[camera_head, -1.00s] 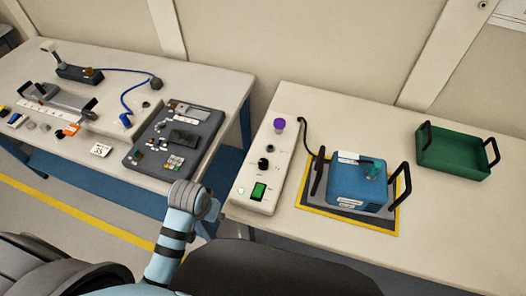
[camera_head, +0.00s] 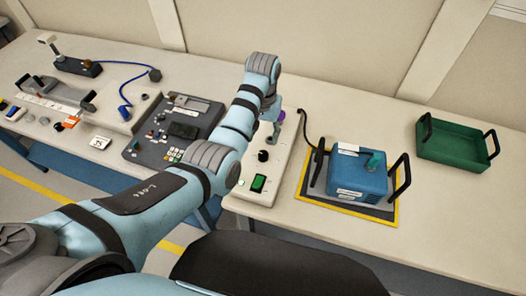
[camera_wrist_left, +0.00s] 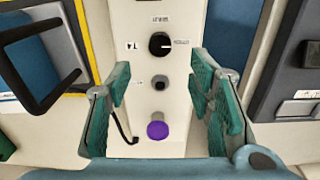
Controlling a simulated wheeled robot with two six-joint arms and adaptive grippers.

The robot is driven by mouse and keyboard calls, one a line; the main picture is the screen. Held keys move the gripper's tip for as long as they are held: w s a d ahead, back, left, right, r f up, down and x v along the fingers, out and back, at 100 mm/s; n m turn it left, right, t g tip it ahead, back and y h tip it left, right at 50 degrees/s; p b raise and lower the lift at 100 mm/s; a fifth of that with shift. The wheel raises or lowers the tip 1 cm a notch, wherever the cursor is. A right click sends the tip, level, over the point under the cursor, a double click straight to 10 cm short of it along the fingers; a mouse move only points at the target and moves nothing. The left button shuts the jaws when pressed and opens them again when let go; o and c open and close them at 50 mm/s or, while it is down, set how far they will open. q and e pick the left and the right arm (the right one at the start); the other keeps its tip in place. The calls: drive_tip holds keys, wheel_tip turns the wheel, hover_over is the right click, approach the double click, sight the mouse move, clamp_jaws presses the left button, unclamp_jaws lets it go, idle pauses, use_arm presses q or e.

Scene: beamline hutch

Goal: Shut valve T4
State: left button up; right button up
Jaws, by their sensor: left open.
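A pale control panel (camera_head: 246,198) carries a black knob (camera_head: 263,155), a purple knob (camera_head: 281,115) and a green switch (camera_head: 258,184). In the left wrist view the black knob (camera_wrist_left: 160,43) has a white pointer mark toward picture right and small labels around it, one with a "T". A smaller dark knob (camera_wrist_left: 159,84) lies between it and the purple knob (camera_wrist_left: 156,130). My left gripper (camera_wrist_left: 160,76) is open and empty above the panel, its teal fingers either side of the knob row. In the head view my arm hides part of the panel's far end. My right gripper is not in view.
Right of the panel a blue box (camera_head: 357,176) with black handles stands on a yellow-edged mat, with a dark cable beside it. A green tray (camera_head: 455,143) is farther right. A grey console (camera_head: 150,155) stands on the left table. Bare tabletop lies behind the blue box.

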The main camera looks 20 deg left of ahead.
sight(263, 154)
use_arm(q)
wheel_tip(263, 154, down, 9)
drive_tip(key=shift+w+f+b, duration=0.1)
drive_tip(key=shift+b, duration=1.05)
drive_tip(key=shift+c, duration=0.3)
clamp_jaws()
